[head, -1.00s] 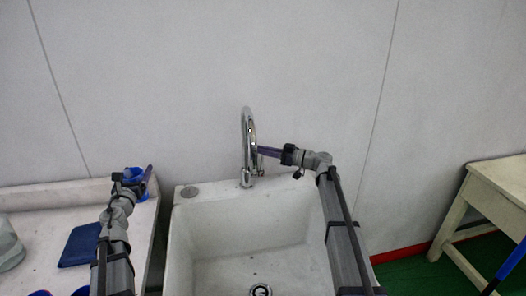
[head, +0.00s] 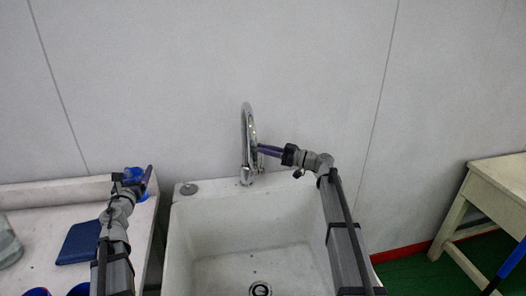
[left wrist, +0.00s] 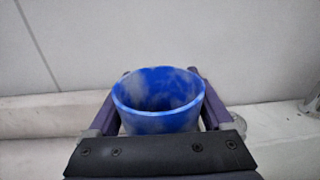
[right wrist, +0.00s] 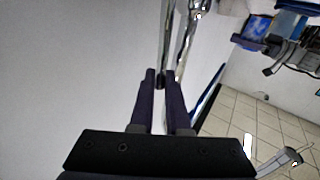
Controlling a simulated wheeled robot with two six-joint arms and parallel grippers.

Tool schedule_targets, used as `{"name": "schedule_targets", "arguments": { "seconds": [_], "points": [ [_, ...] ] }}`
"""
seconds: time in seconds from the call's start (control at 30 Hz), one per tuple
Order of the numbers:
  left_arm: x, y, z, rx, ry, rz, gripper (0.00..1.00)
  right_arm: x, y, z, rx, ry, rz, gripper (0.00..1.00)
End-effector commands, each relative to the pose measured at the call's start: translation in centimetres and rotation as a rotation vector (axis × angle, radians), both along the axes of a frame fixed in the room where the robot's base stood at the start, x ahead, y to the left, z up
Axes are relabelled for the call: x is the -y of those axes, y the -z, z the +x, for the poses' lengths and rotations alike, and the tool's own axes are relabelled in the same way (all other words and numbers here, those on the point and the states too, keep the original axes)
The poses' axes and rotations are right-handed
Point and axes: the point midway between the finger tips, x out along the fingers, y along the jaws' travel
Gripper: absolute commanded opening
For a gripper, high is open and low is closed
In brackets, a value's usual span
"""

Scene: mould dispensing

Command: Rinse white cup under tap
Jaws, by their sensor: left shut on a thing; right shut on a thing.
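No white cup is plain to see; the cup in my left gripper (head: 140,177) is blue with pale whitish patches. This blue cup (left wrist: 158,122) stands upright between the two fingers in the left wrist view. In the head view the blue cup (head: 132,173) is left of the sink, over the counter's back corner. The chrome tap (head: 247,135) rises at the sink's back edge, its spout arching up. My right gripper (head: 259,150) is shut at the tap's right side, on what looks like its handle. Any water flow cannot be made out.
The white sink (head: 183,225) has an empty basin with a drain (head: 260,290). The counter (head: 40,215) at left holds a dark blue flat item (head: 80,245) and partly cut-off blue cups (head: 78,290). A wooden table (head: 500,175) stands at far right.

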Motion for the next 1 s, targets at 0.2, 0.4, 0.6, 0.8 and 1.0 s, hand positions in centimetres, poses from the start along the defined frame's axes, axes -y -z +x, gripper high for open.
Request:
{"name": "schedule_targets", "arguments": {
  "seconds": [0.2, 0.4, 0.6, 0.8, 1.0],
  "points": [
    [0.0, 0.4, 0.0, 0.0, 0.0, 0.0, 0.31, 0.1, 0.0, -0.3, 0.034, 0.001, 0.006, 0.0],
    [0.0, 0.4, 0.0, 0.0, 0.0, 0.0, 0.31, 0.1, 0.0, -0.3, 0.032, 0.001, 0.005, 0.21],
    [0.0, 0.4, 0.0, 0.0, 0.0, 0.0, 0.31, 0.1, 0.0, -0.3, 0.032, 0.001, 0.005, 0.43],
    [0.0, 0.4, 0.0, 0.0, 0.0, 0.0, 0.31, 0.1, 0.0, -0.3, 0.031, 0.001, 0.005, 0.44],
    [0.0, 0.5, 0.0, 0.0, 0.0, 0.0, 0.31, 1.3, 0.2, -0.8, 0.031, 0.003, 0.006, 0.44]
  ]
}}
